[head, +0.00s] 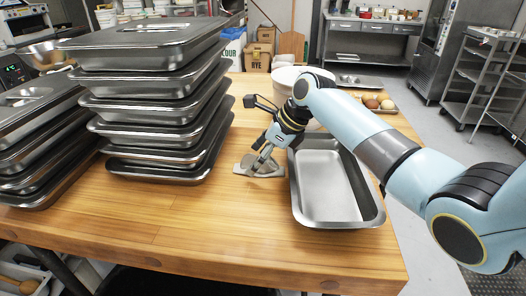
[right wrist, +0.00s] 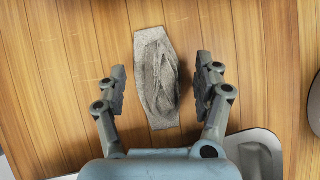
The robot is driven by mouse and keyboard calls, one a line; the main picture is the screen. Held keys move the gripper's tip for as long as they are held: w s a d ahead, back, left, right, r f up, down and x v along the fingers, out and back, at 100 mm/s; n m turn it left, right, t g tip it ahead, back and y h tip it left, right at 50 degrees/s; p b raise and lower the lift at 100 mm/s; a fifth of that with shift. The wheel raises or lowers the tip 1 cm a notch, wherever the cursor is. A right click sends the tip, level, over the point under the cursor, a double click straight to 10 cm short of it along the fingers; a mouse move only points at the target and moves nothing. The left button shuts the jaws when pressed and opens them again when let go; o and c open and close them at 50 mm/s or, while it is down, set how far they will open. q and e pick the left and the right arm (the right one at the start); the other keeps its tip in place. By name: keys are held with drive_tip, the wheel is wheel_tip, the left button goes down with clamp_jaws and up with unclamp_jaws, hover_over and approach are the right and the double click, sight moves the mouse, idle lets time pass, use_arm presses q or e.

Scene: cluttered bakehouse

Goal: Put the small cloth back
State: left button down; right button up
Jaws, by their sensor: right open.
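The small cloth (head: 262,169) is grey-beige and lies bunched on the wooden table, just left of an empty steel pan (head: 328,182). In the right wrist view the cloth (right wrist: 157,78) lies with a raised, folded middle and flat ends. My right gripper (head: 256,160) is right over the cloth, pointing down. In the right wrist view its two fingers (right wrist: 160,84) are apart, one on each side of the cloth, and nothing is held. I cannot tell how far above the table the fingertips are. My left gripper is not in view.
Tall stacks of lidded steel pans (head: 150,108) fill the table's left side. A white tub (head: 290,78) stands behind my right gripper. A tray with eggs (head: 375,102) is at the back right. The front of the wooden table (head: 200,228) is clear.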

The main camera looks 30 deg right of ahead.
drive_tip(key=v, duration=1.2)
drive_tip(key=shift+p, duration=0.45)
drive_tip(key=shift+a+r, duration=0.1)
drive_tip(key=shift+s, duration=0.1)
